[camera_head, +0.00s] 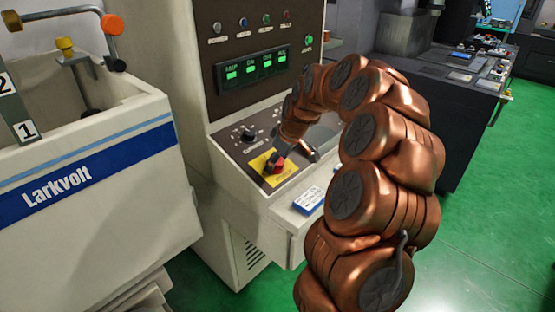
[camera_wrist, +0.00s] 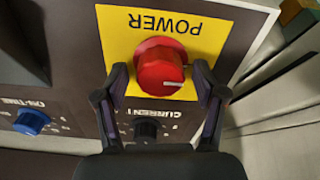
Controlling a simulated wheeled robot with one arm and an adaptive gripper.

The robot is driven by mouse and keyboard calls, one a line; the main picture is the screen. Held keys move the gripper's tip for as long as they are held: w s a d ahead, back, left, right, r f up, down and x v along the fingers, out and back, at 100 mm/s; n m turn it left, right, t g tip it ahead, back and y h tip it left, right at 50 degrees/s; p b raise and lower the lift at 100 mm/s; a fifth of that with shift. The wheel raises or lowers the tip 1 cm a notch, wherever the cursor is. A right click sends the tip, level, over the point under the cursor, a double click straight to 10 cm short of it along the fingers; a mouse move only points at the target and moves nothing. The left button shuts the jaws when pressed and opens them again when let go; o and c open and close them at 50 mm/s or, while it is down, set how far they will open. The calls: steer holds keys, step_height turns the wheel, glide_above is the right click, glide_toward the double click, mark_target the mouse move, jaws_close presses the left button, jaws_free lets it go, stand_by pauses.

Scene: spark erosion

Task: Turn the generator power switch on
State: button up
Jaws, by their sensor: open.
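The generator power switch is a red rotary knob (camera_wrist: 160,72) on a yellow plate marked POWER (camera_wrist: 205,22), upside down in the wrist view. A white line on the knob points to the right in that view. The red knob also shows in the head view (camera_head: 274,165) on the sloping panel of the beige cabinet. My gripper (camera_wrist: 160,82) is open, with one finger on each side of the knob. I cannot tell whether the fingers touch it.
A black knob (camera_wrist: 147,130) and a blue knob (camera_wrist: 32,122) sit near the switch. A lit green display (camera_head: 253,68) and several small buttons are above the panel. The white Larkvolt tank (camera_head: 95,165) stands close at left. Green floor is free at right.

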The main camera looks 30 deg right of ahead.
steer(key=c, duration=1.1)
steer(key=shift+c, duration=0.2)
steer(key=shift+f+b, duration=0.1)
steer(key=shift+b, duration=0.35)
steer(key=shift+f+m+b, duration=0.2)
steer(key=shift+m+b, duration=0.8)
steer(key=shift+b, duration=0.2)
steer(key=m+b, duration=0.2)
steer(key=shift+d+m+b, duration=0.1)
steer(key=shift+m+b, duration=0.3)
steer(key=m+b, duration=0.2)
steer(key=m, duration=0.1)
steer(key=shift+r+m+h+b, duration=0.15)
steer(key=shift+m+h+b, duration=0.15)
steer(key=m+b, duration=0.1)
steer(key=m, duration=0.3)
steer(key=shift+r+m+b, duration=0.1)
steer(key=shift+m+b, duration=0.2)
steer(key=shift+b, duration=0.05)
steer(key=shift+m, duration=2.5)
